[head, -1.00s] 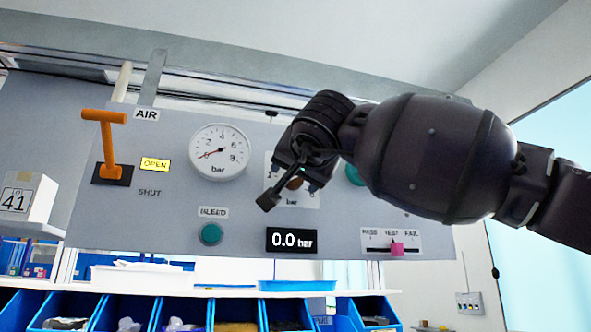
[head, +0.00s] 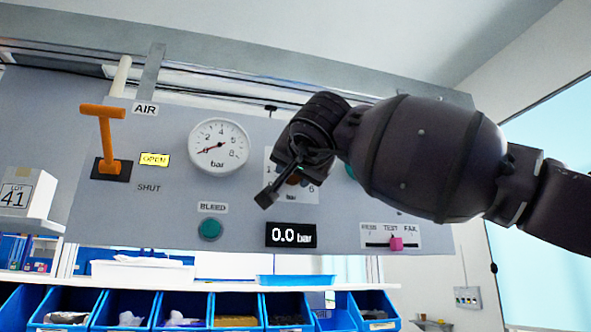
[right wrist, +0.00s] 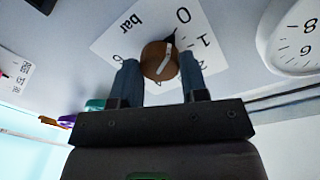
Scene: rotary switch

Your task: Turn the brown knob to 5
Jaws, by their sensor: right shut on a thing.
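The brown knob (right wrist: 158,61) sits on a white dial plate (right wrist: 105,45) with 0, 1, 6 and "bar" showing in the right wrist view. Its pale pointer line is directed towards the 0. My right gripper (right wrist: 161,70) has one finger on each side of the knob and is shut on it. In the head view my right gripper (head: 291,183) covers most of the dial plate (head: 302,196), and only a bit of the knob shows. The display (head: 290,235) below reads 0.0 bar. My left gripper is out of view.
On the grey panel are an orange lever (head: 106,140), a round gauge (head: 218,147), a green bleed button (head: 210,229) and a pink slider (head: 396,243). Another green button is partly hidden behind my right arm. Blue bins (head: 180,310) stand below.

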